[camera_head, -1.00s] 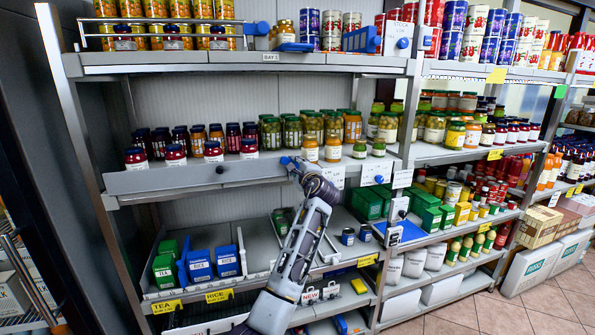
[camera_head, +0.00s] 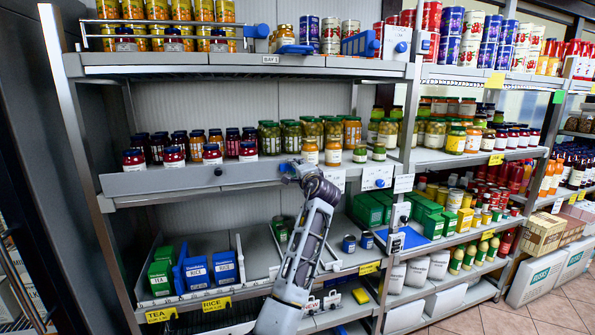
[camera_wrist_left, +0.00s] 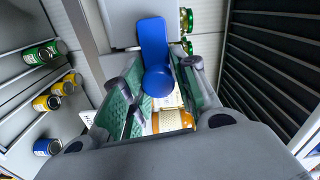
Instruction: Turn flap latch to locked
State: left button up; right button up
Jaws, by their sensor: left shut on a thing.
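My left gripper (camera_head: 289,171) is at the right part of the grey flap (camera_head: 190,180), which runs along the front of the jar shelf. In the left wrist view my left gripper (camera_wrist_left: 155,105) has its two green-padded fingers either side of the round end of a blue lever-shaped latch (camera_wrist_left: 154,45) and is shut on it. The latch's flat arm extends upward in that view, against a pale panel. In the head view only a little of the blue latch (camera_head: 284,167) shows beside the fingers, so its angle there is hard to tell. My right gripper is not in view.
Jars (camera_head: 309,150) stand close behind the flap, just above my gripper. A white plate with a blue dial (camera_head: 378,180) is to the right. Below are green and blue boxes (camera_head: 195,272) and a mostly clear shelf area around my arm.

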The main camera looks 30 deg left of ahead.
pick_arm(q)
jog(key=shift+f, duration=0.25)
jog(key=o, duration=0.9)
jog(key=shift+o, duration=0.5)
jog(key=shift+r, duration=0.1)
jog(key=v, duration=1.2)
jog(key=shift+n, duration=0.3)
